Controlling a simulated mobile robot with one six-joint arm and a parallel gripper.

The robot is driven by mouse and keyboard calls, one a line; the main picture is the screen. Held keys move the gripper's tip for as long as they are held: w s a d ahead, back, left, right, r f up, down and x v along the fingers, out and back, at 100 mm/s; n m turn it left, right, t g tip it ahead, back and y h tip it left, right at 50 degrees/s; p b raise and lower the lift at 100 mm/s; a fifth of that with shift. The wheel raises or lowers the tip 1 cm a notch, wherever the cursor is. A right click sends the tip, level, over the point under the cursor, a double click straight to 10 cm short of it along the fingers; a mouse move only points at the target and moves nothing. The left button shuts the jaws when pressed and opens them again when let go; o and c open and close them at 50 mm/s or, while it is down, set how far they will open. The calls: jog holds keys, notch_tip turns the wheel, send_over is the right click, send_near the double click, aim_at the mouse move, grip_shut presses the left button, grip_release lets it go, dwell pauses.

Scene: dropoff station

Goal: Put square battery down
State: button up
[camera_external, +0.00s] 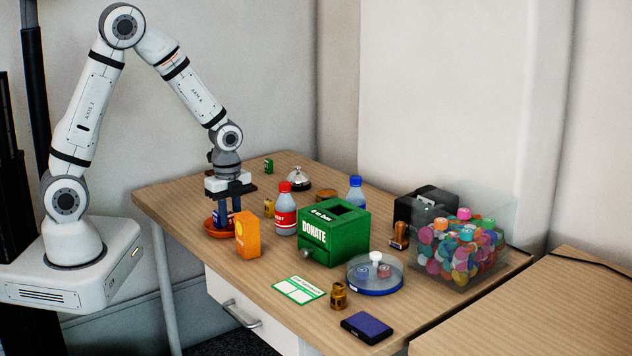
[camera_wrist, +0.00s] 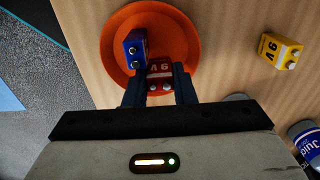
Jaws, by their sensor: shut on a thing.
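My gripper (camera_external: 229,209) points straight down at the left end of the table. In the wrist view its fingers (camera_wrist: 160,88) are shut on a red square 9V battery (camera_wrist: 159,72), terminals toward the camera. The red battery is over the orange dish (camera_wrist: 182,30); I cannot tell if it touches the dish. A blue square battery (camera_wrist: 134,50) is in the dish, just left of the red one. A yellow square battery (camera_wrist: 280,52) stands on the table, right of the dish; it also shows in the external view (camera_external: 269,208). The fingers partly hide the orange dish (camera_external: 211,226) there.
An orange box (camera_external: 248,236) and a red-capped bottle (camera_external: 285,213) stand close right of my gripper. A green donate box (camera_external: 334,234), a bell (camera_external: 298,179) and a clear bin of caps (camera_external: 470,245) are further right. Bare table lies behind the dish.

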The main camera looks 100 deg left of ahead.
aim_at(229, 211)
jog(key=shift+f, duration=0.15)
jog(key=o, duration=0.7)
notch_tip(229, 211, up, 12)
jog(key=p, duration=0.1)
jog(key=s+d+r+n, duration=0.2)
jog(key=s+d+n, duration=0.1)
jog(key=d, duration=0.4)
jog(key=s+d+r+n+t, duration=0.1)
jog(key=s+d+r+n, duration=0.1)
jog(key=d, duration=0.5)
jog(key=s+d+r+n+t, duration=0.1)
jog(key=s+d+n, duration=0.3)
jog(key=d, duration=0.4)
jog(key=shift+s+r, duration=0.3)
jog(key=shift+r, duration=0.55)
